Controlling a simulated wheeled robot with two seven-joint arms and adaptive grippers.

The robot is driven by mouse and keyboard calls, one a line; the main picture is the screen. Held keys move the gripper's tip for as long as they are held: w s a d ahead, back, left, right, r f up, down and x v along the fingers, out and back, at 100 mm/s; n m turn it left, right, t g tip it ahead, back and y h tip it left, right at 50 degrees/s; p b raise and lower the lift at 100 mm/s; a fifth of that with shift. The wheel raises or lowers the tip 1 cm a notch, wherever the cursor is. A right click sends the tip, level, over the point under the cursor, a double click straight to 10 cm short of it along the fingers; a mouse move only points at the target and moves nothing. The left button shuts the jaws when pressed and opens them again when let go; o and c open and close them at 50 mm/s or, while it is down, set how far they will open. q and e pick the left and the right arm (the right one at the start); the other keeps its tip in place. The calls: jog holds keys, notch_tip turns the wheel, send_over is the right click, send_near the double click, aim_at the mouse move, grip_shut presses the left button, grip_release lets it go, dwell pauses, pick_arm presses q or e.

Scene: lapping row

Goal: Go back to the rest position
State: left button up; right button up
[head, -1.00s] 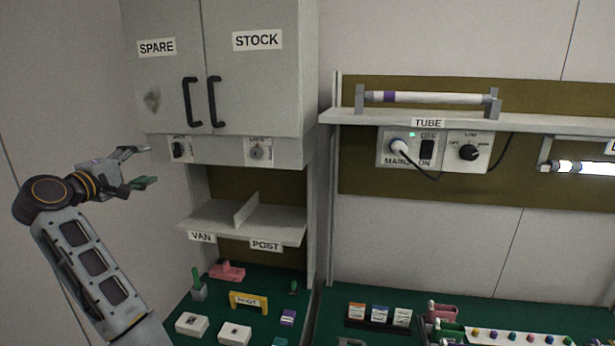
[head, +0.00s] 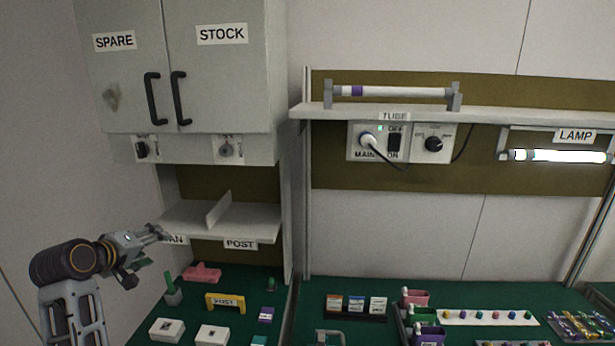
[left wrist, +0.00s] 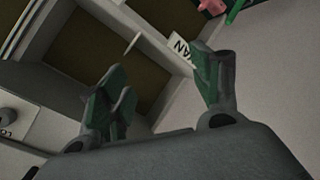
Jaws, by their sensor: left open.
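My left gripper (head: 150,254) is at the lower left of the head view, in front of the left end of the two-part shelf (head: 262,236) and partly covering its VAN label. Its fingers are apart and nothing is between them. In the left wrist view the open fingers (left wrist: 160,88) have green pads, with the VAN label (left wrist: 182,48) and shelf beyond them. I cannot tell whether the gripper touches the shelf. My right gripper is in neither view.
A cabinet (head: 222,85) marked SPARE and STOCK hangs above the shelf. Below, the green bench holds a yellow POST block (head: 225,302), white boxes (head: 167,330), a pink piece (head: 203,272) and a green-handled item (head: 171,290). A lit lamp (head: 560,156) is at the right.

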pick_arm(q)
jog(key=s+d+f+m+g, duration=0.35)
jog(key=s+d+f, duration=0.25)
jog(key=s+f, duration=0.4)
jog(key=s+d+f+m+g, duration=0.2)
jog(key=s+d+f+m, duration=0.35)
jog(key=s+f, duration=0.4)
jog(key=s+d+f+m+g, duration=0.3)
jog(key=s+d+f, duration=0.4)
jog(key=s+f, duration=0.25)
notch_tip(320, 180, down, 34)
jog(key=s+g, duration=0.2)
jog(key=s, duration=0.1)
jog(key=s+a+f, duration=0.2)
jog(key=s+f, duration=0.8)
jog(key=s, duration=0.1)
jog(key=s+a+f+b, duration=0.1)
jog(key=s+a+f, duration=0.1)
jog(key=s+f, duration=0.9)
jog(key=shift+m+g+y, duration=0.3)
jog(key=shift+m+g, duration=0.1)
jog(key=shift+g, duration=0.05)
jog(key=shift+w, duration=0.25)
